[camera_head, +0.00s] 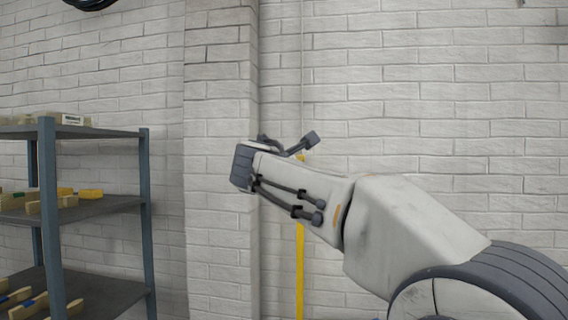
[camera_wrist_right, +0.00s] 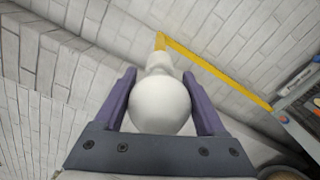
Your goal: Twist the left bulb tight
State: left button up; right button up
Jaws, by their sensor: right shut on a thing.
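A white round bulb (camera_wrist_right: 160,104) sits between the two purple fingers of my right gripper (camera_wrist_right: 160,74) in the right wrist view. The fingers are shut on its round body from both sides. Its narrower neck points away from the palm, toward the end of a yellow bar (camera_wrist_right: 215,70). I cannot tell whether the neck is seated in a socket there. My left gripper is in neither view.
A yellow upright pole (camera_head: 300,270) stands below my right wrist, before a white brick wall (camera_head: 430,90). A grey shelf rack (camera_head: 100,207) with several wooden and yellow pieces stands at the left. Open space lies between the rack and my arm.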

jog(key=o, duration=1.3)
jog(key=s+b, duration=0.1)
jog(key=s, duration=0.2)
jog(key=s+a+b, duration=0.1)
jog(key=s, duration=0.2)
jog(key=s+a+b, duration=0.1)
jog(key=s+b, duration=0.1)
jog(key=s, duration=0.2)
jog(key=shift+s, duration=0.1)
